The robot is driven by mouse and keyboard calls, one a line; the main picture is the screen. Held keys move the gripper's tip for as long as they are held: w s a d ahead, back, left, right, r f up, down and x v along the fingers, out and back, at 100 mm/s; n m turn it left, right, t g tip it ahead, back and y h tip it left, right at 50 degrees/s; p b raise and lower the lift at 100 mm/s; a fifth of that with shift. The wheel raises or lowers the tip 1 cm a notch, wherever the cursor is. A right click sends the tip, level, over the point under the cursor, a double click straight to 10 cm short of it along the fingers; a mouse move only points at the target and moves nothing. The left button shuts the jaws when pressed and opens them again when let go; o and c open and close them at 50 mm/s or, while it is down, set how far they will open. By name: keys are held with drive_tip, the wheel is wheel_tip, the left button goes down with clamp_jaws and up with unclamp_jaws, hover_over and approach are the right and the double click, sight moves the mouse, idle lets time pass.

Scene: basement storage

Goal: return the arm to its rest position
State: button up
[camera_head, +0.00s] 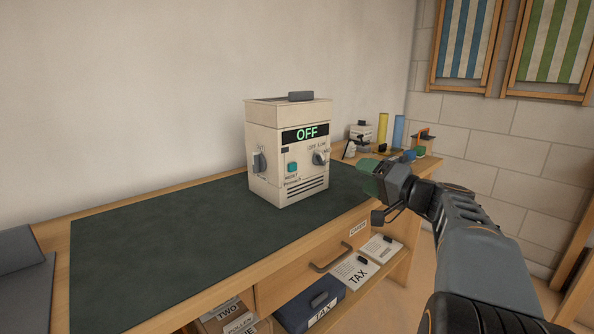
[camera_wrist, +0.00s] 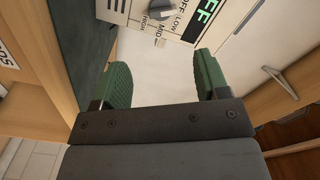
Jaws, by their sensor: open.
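My arm reaches in from the lower right of the head view, and my gripper (camera_head: 374,196) is in front of the right end of the workbench. In the wrist view my gripper (camera_wrist: 165,82) shows two green fingers spread apart with nothing between them. A cream appliance (camera_head: 288,150) stands on the dark green mat, with a lit display reading OFF, a teal button and knobs. It also shows in the wrist view (camera_wrist: 190,22), beyond the fingertips and apart from them.
The wooden bench (camera_head: 225,295) has a green mat (camera_head: 150,240), mostly bare, and a drawer handle (camera_head: 331,258). Papers and a blue TAX box (camera_head: 312,303) lie below. Small items and a yellow cylinder (camera_head: 382,133) stand at the back right. A grey object (camera_head: 22,265) is at left.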

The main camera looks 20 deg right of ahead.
drive_tip(key=s+a+r+n+g+p, duration=0.1)
drive_tip(key=s+a+r+g+p, duration=0.15)
drive_tip(key=a+p, duration=0.35)
drive_tip(key=s+a+r+n+g+h+p, duration=0.15)
drive_tip(key=a+g+p, duration=0.25)
drive_tip(key=p, duration=0.4)
drive_tip(key=s+a+r+n+g+y+p, duration=0.1)
drive_tip(key=s+a+r+g+p, duration=0.15)
drive_tip(key=a+p, duration=0.4)
drive_tip(key=s+a+r+n+g+h+p, duration=0.1)
drive_tip(key=s+r+n+g+h+p, duration=0.2)
drive_tip(key=p, duration=1.7)
drive_tip(key=s+r+n+h, duration=0.1)
drive_tip(key=s+r+h, duration=0.3)
drive_tip(key=s, duration=0.3)
drive_tip(key=shift+s+r+g, duration=0.4)
drive_tip(key=shift+r, duration=0.5)
drive_tip(key=shift+a, duration=0.1)
drive_tip(key=shift+c, duration=0.3)
